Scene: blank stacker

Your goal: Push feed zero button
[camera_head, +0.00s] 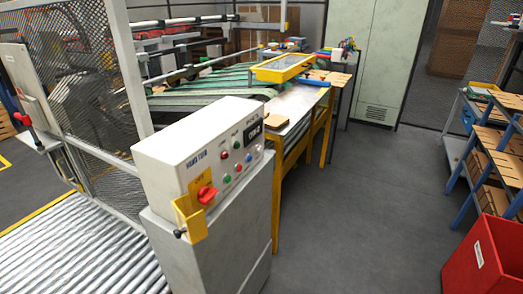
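A white control box (165,150) stands on a grey pedestal (225,250) in the lower middle of the head view. Its sloped panel carries several small round buttons, among them a red one (224,155), a green one (227,179) and another red one (238,167). The button labels are too small to read, so I cannot tell which is feed zero. A dark display (254,132) sits at the panel's upper right. My gripper is not in view.
A mesh fence (95,90) and a roller conveyor (60,255) lie to the left. A yellow-legged table (290,110) stands behind the panel. Blue-legged shelves (470,150) and a red bin (485,255) are at right. The grey floor (365,200) between is clear.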

